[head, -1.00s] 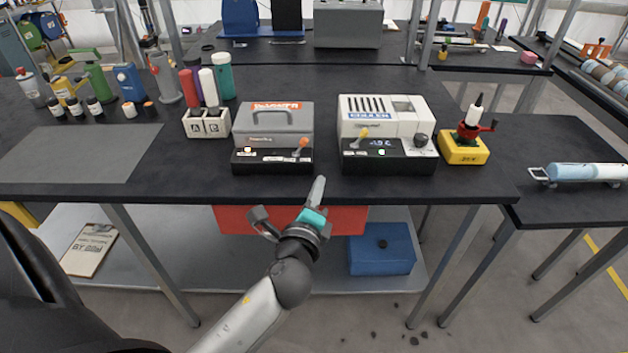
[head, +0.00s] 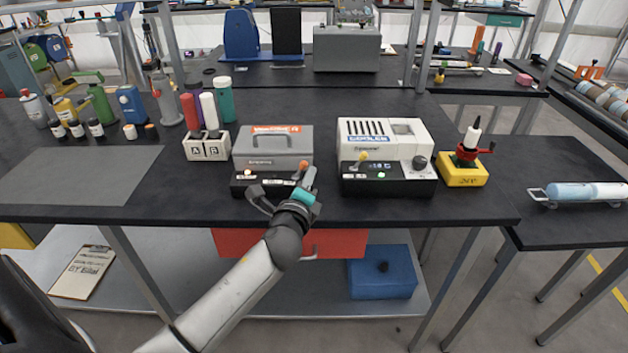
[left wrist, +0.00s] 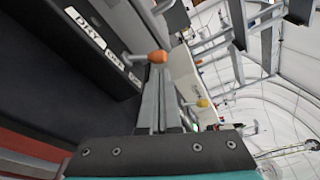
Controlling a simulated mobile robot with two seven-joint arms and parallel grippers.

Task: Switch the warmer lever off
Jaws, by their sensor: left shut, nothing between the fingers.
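The warmer (head: 272,148) is a grey box with an orange label and a black front panel on the bench. Its lever has an orange knob (head: 302,165) at the panel's right end, leaning up and right; a small lamp glows at the panel's left. My left gripper (head: 309,178) is shut and empty, its fingertips just in front of and below the knob. In the left wrist view the orange knob (left wrist: 157,57) shows at the tips of the closed fingers (left wrist: 155,100); I cannot tell whether they touch. My right gripper is not in view.
The cooler (head: 383,140) stands to the right with a yellow-knobbed lever (head: 362,157). A white A/B block (head: 206,146) stands left of the warmer, a yellow-based stand (head: 461,170) right of the cooler. The grey mat (head: 80,175) is clear.

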